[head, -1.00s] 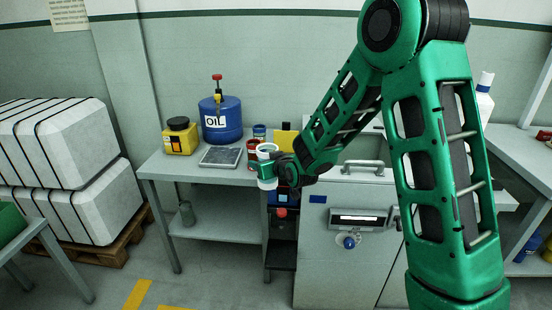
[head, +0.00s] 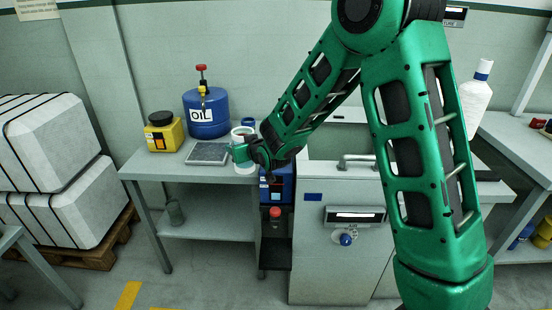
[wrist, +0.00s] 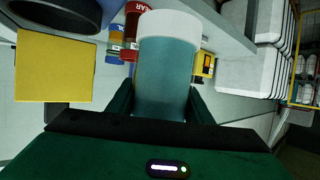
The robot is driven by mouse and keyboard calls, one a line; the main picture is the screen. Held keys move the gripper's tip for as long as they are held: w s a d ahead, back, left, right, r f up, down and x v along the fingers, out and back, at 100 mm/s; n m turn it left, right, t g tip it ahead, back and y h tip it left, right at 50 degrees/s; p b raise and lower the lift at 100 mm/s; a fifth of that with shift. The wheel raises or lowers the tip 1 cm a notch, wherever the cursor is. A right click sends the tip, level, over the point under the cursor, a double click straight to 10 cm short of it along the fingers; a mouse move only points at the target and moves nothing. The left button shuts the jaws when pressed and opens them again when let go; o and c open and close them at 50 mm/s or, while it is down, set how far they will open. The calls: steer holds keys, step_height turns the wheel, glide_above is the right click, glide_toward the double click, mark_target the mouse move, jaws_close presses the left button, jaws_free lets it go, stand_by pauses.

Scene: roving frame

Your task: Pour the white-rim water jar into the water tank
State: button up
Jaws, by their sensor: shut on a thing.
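The white-rim jar (head: 243,132) is in my gripper (head: 242,154), at the right end of the grey side table. In the wrist view the jar (wrist: 167,70) has a white band at its rim and a see-through teal body. My gripper (wrist: 160,108) is shut around its body, one finger on each side. The jar looks upright in the head view. I cannot tell for sure which thing is the water tank; a blue and black unit (head: 277,187) stands just below and right of my gripper, partly hidden by it.
A blue OIL drum (head: 207,115), a yellow canister (head: 163,133) and a grey tablet-like panel (head: 208,153) stand on the side table (head: 150,172). A grey cabinet (head: 330,250) stands to the right. The wrist view shows a red jar (wrist: 134,22), a blue jar (wrist: 115,42) and a yellow panel (wrist: 55,70).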

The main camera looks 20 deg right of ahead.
steer(key=f+m+y, duration=0.1)
steer(key=d+f+m+y, duration=0.1)
steer(key=m, duration=0.1)
steer(key=d+f+m+y+p, duration=0.1)
steer(key=shift+w+g, duration=0.3)
stand_by(0.6)
steer(key=shift+d+r+m+y+p, duration=0.3)
steer(key=shift+m+p, duration=0.2)
steer(key=shift+f+m+y+p, duration=0.2)
steer(key=shift+m+y+p, duration=0.3)
steer(key=shift+m+p, duration=0.1)
stand_by(1.0)
steer(key=shift+a+r+m+p, duration=0.15)
steer(key=shift+r+m+p, duration=0.2)
steer(key=shift+r+m, duration=0.15)
stand_by(0.7)
steer(key=shift+r+m+y+p, duration=0.7)
steer(key=shift+r+m+p, duration=0.1)
steer(key=shift+m+p, duration=0.25)
stand_by(2.4)
